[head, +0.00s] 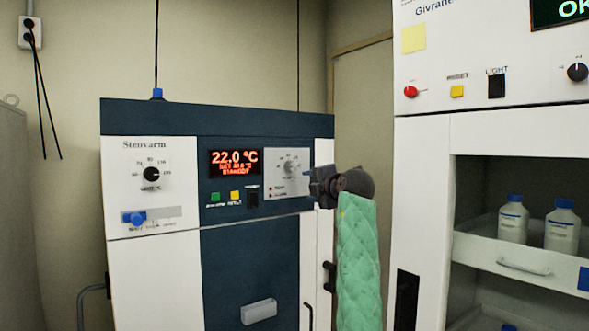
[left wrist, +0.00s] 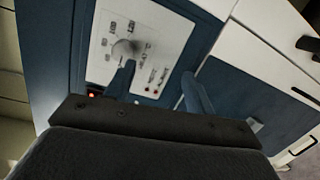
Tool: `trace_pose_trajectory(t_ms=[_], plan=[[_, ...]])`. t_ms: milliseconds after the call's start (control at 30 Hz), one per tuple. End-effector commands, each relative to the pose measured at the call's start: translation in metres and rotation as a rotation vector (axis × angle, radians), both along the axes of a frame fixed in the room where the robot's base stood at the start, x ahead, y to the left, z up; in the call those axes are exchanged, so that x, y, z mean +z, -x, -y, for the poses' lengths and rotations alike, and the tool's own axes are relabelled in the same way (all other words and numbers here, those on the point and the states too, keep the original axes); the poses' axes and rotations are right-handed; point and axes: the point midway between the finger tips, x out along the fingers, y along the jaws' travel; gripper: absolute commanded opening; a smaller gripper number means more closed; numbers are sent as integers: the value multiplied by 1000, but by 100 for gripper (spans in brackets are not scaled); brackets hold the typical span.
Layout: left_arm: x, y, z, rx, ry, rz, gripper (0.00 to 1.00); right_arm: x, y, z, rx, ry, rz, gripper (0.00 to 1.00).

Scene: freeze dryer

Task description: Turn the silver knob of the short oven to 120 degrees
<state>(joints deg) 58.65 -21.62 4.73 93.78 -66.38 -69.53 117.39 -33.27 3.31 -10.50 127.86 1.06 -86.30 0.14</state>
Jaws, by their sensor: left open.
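The short oven (head: 152,285) is white and dark blue and stands at the centre left of the head view. Its silver knob (head: 289,167) sits on a grey dial plate right of the red display, which reads 22.0 °C with smaller, hard-to-read lines below. My left gripper (head: 312,182) is beside the dial plate, at its right. In the left wrist view, the silver knob (left wrist: 125,48) lies just beyond the tip of the left-hand finger. The two fingers (left wrist: 158,74) are spread, with nothing held between them. The knob's pointer is too small to read. My right gripper is not in view.
A black knob (head: 151,174) and a blue slider (head: 134,218) are on the oven's left panel. Green (head: 215,197) and yellow (head: 235,196) buttons sit under the display. A taller white cabinet (head: 422,190) with bottles on shelves stands close at the right.

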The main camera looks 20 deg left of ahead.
Motion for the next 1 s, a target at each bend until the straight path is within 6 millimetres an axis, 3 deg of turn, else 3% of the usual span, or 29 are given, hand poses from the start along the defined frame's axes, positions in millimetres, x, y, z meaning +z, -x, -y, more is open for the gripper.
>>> trace_pose_trajectory(t_ms=[233, 533, 1000], plan=[[38, 5, -1, 121, 160, 265, 54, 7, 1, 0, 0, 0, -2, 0], [49, 5, -6, 155, 210, 356, 54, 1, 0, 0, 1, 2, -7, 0], [51, -23, -41, 153, 210, 354, 54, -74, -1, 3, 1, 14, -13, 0]])
